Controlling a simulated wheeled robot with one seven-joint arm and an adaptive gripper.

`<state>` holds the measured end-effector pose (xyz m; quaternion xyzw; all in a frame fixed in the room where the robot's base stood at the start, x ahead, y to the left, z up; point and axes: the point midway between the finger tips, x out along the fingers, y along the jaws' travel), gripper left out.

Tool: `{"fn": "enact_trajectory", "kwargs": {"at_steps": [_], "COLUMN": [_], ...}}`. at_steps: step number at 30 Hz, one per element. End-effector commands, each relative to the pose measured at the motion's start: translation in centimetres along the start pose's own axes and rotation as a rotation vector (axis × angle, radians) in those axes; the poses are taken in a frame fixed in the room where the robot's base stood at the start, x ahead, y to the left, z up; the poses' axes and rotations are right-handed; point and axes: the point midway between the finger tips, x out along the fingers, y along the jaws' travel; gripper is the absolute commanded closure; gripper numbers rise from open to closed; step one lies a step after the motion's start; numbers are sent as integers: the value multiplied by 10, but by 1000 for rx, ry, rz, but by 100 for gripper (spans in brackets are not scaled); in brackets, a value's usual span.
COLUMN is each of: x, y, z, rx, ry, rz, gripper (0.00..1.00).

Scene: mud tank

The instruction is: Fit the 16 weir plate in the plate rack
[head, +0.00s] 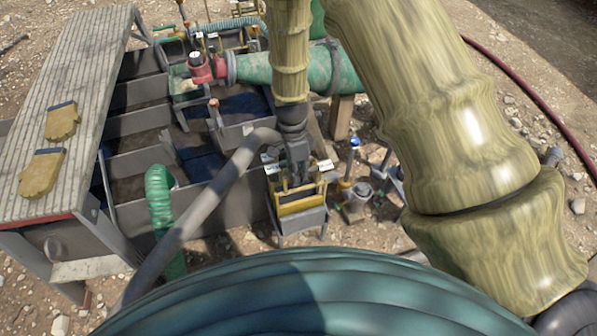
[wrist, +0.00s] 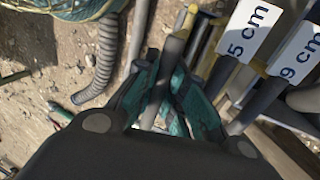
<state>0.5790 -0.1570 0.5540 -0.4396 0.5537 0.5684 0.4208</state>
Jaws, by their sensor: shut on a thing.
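My gripper (head: 296,172) points down over the plate rack (head: 301,222), a small grey stand right of the tank. In the wrist view its teal fingers (wrist: 165,105) are closed around an upright grey rod (wrist: 172,52), which looks like the handle of the weir plate. The rod's number cannot be read, and its lower end is hidden by the fingers. Yellow plates (head: 301,205) show in the rack below my gripper. I cannot tell whether the held plate is seated among them.
Rods with white tags reading "5 cm" (wrist: 248,32) and "9 cm" (wrist: 298,62) stand close right of my fingers. The grey tank (head: 137,122) with a slatted walkway and gloves (head: 42,172) is left. A grey hose (head: 195,208) passes near the rack. Several tools (head: 357,198) stand right.

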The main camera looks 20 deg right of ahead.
Motion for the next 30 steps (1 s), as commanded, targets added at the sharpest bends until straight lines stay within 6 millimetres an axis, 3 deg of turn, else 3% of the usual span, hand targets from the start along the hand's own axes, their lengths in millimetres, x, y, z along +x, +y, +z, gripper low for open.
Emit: {"fn": "enact_trajectory", "kwargs": {"at_steps": [30], "x": [6], "y": [-2], "z": [0], "rx": [-1], "ry": [0], "rz": [-1], "gripper": [100]}}
